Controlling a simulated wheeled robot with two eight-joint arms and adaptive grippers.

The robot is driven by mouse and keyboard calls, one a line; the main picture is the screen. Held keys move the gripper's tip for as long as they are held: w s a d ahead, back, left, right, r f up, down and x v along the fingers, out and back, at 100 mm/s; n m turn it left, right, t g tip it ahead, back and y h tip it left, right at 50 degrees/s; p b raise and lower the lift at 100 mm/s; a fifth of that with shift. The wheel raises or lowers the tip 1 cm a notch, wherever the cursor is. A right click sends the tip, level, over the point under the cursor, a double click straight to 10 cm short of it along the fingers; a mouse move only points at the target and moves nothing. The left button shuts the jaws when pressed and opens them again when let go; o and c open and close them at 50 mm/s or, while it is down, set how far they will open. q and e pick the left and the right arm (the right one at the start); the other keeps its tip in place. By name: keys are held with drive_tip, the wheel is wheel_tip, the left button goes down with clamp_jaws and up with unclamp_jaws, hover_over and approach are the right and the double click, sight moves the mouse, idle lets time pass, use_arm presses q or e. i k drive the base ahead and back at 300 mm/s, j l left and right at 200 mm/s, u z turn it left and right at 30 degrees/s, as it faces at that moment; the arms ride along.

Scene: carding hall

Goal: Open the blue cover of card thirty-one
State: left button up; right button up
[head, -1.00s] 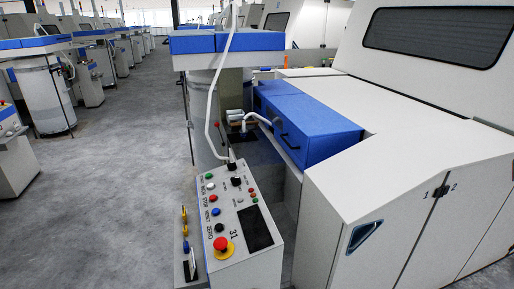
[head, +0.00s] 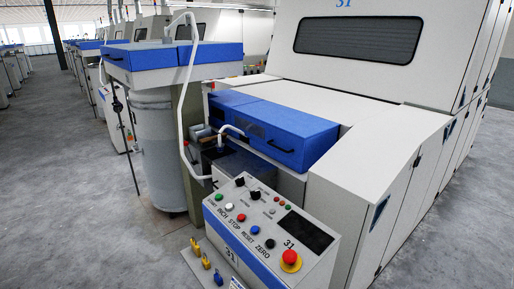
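The blue cover (head: 292,132) of card thirty-one is a long box-shaped lid on the white machine, behind the control panel. It lies closed, with a dark handle (head: 279,146) on its front face. The control panel (head: 262,228) in front of it bears the number 31, several coloured buttons, a dark display and a red emergency stop knob (head: 290,259). The number 31 also shows on the machine's upper housing (head: 352,68). Neither of my grippers is in the head view.
A white can (head: 159,140) stands under a blue-edged coiler head (head: 172,58) left of the panel. A pale curved pipe (head: 189,95) runs down beside it. Coloured padlock-like items (head: 205,262) sit at the panel's lower left. Grey floor (head: 75,200) is clear at left.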

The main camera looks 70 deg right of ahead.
sight(297, 139)
drive_tip(key=i+z, duration=0.95)
drive_tip(key=i+j+z, duration=0.5)
drive_tip(key=i+z, duration=0.15)
drive_tip(key=z, duration=0.3)
drive_tip(key=i+l+z, duration=0.1)
drive_tip(key=z, duration=0.3)
drive_tip(key=i+z, duration=0.2)
drive_tip(key=z, duration=0.25)
drive_tip(key=i+j+z, duration=0.15)
drive_tip(key=z, duration=0.25)
drive_tip(key=i+j+z, duration=0.1)
drive_tip(key=z, duration=0.35)
drive_tip(key=i+j+z, duration=0.1)
drive_tip(key=z, duration=0.35)
drive_tip(key=i+j+z, duration=0.15)
drive_tip(key=z, duration=0.15)
drive_tip(key=i+j+z, duration=0.25)
drive_tip(key=k+j, duration=0.05)
drive_tip(key=k, duration=0.05)
